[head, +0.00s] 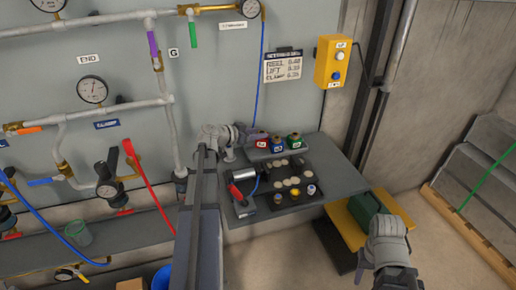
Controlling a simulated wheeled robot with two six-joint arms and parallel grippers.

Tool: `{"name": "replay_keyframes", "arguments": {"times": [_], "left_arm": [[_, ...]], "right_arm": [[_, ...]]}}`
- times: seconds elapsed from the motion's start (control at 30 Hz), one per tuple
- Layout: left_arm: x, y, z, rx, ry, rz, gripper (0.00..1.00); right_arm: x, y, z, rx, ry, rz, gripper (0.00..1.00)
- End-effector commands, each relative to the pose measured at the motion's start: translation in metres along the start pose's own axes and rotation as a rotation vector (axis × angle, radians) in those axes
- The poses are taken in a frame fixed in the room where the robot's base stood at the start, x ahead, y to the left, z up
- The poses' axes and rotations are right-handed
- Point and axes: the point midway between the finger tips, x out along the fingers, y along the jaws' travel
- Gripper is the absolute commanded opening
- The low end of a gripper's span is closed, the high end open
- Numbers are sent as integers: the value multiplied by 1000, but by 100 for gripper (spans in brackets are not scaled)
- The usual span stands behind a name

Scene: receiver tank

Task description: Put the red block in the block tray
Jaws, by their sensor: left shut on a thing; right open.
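The red block (262,143) is at the left end of a row with a blue block (277,143) and a green block (294,140). The row is at a shallow grey tray (270,155) at the back of the grey bench. My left gripper (255,133) reaches in from the left and is shut on the red block, its fingers at the block's upper back side. I cannot tell whether the block touches the tray floor. My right gripper (364,264) is open and empty at the lower right, in front of a green box (365,208).
A dark rack (292,169) with several pale discs and small knobs stands on the bench in front of the blocks. A red-handled tool (237,192) lies left of it. The bench's right side (332,165) is clear. Pipes and gauges (92,90) cover the left wall.

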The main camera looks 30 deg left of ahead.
Motion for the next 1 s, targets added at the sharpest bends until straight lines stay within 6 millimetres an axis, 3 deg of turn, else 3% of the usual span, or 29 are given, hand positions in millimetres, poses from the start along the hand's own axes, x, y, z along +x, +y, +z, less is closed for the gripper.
{"name": "replay_keyframes", "arguments": {"times": [0.17,0.5,0.9,0.93,1.0], "left_arm": [[1,0,2,-1,1,0,0],[15,0,35,-1,1,0,0],[16,0,37,-1,1,0,0],[15,0,37,0,0,0,42],[15,0,36,0,0,0,49]], "right_arm": [[3,0,0,0,0,0,50],[38,-4,-2,0,0,0,50],[40,-4,-2,0,0,0,50],[40,-4,-2,0,0,0,50],[39,-4,-2,0,0,0,50]]}}
